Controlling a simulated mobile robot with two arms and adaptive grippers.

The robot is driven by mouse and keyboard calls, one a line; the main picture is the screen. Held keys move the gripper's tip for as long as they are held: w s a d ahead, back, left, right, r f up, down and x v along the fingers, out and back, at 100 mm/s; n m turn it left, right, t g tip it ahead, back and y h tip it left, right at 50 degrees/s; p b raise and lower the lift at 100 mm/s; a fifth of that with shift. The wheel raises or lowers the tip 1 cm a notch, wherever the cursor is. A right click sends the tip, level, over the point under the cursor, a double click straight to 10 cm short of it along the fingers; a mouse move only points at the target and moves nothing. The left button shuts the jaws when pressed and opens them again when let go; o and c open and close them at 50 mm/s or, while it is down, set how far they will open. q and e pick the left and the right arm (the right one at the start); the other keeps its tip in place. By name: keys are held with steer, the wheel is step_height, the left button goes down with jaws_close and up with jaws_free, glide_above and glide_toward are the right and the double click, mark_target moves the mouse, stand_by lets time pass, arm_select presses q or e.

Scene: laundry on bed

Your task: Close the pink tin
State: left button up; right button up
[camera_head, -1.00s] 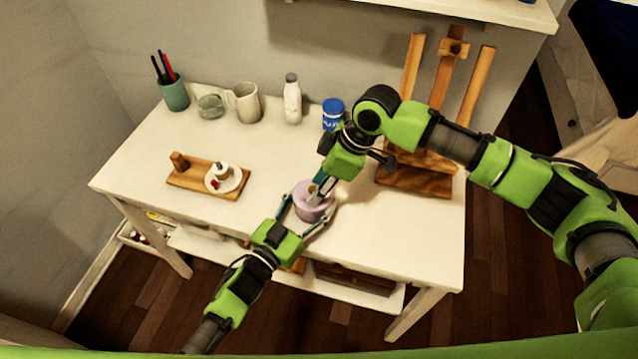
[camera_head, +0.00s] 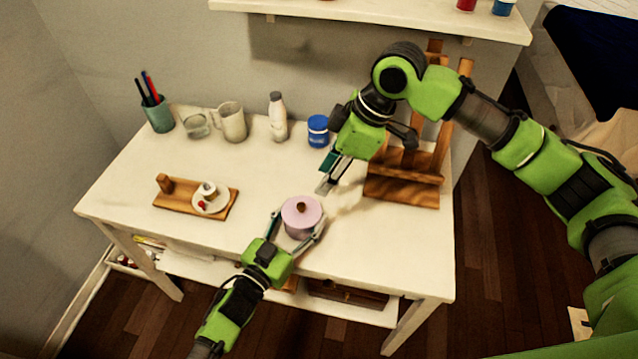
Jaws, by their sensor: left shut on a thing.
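The pink tin (camera_head: 304,228) stands upright on the white table near its front edge. Its pink lid with a brown knob sits on top and looks level; I cannot tell whether it is fully seated. My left gripper (camera_head: 298,234) comes from the front with its fingers around the tin's sides, shut on it. My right gripper (camera_head: 325,186) is above the table, up and to the right of the tin, clear of the lid. Its fingertips point down and look close together, with nothing seen between them.
A wooden easel (camera_head: 402,188) stands to the right of the tin. A blue jar (camera_head: 318,131), white bottle (camera_head: 277,117), mug (camera_head: 231,122), glass (camera_head: 197,125) and pen cup (camera_head: 158,117) line the back. A wooden board (camera_head: 232,205) lies left. The table (camera_head: 262,185) between is clear.

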steer(key=shift+d+r, duration=0.15)
steer(key=shift+r, duration=0.15)
arm_select(q)
steer(key=o, duration=1.7)
steer(key=shift+c, duration=0.2)
steer(key=v, duration=1.2)
